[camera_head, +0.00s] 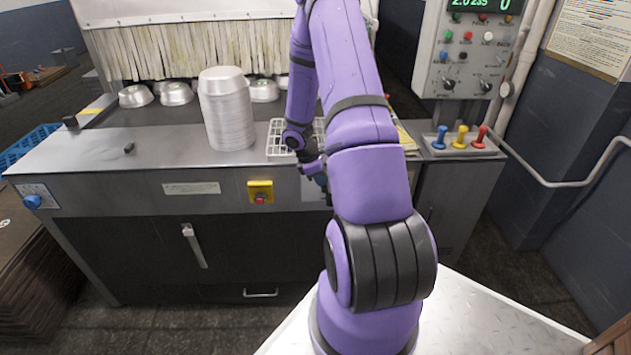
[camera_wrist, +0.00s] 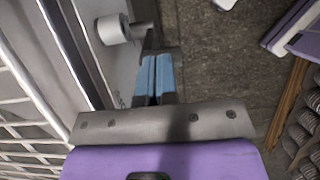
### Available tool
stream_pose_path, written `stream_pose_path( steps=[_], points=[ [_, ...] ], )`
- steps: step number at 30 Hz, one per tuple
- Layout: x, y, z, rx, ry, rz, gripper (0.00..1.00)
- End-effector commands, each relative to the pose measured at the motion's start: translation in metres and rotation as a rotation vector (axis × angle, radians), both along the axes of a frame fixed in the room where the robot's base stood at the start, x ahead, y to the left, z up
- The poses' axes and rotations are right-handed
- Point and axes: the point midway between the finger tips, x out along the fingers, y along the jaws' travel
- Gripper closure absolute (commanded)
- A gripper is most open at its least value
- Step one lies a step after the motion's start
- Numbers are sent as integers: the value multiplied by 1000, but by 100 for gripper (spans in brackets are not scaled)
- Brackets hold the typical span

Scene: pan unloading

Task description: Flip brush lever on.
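My gripper shows in the wrist view (camera_wrist: 156,62) with its two blue finger pads side by side and almost no gap between them. I see nothing held in it. Just beyond the fingertips, a pale round knob (camera_wrist: 112,29) with a short grey lever arm (camera_wrist: 143,31) stands out from the machine's front face. The fingertips are close to this arm; I cannot tell whether they touch it. No readable label marks it as the brush lever. In the head view, my arm hides this knob and most of my gripper, which is low at the machine's front.
A stack of metal pans (camera_head: 227,115) stands on the counter, left of a white wire rack (camera_head: 277,138). A yellow switch box with a red button (camera_head: 260,192) is on the front.

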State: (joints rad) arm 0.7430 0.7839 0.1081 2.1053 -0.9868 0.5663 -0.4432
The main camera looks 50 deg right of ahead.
Motion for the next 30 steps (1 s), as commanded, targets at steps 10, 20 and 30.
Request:
stream_pose_path(
  steps=[10, 20, 30],
  points=[
    [-15, -9, 0, 83, -87, -6, 100],
    [-25, -16, 1, 147, -158, -5, 100],
    [-34, -23, 0, 210, -229, -6, 100]
  ],
)
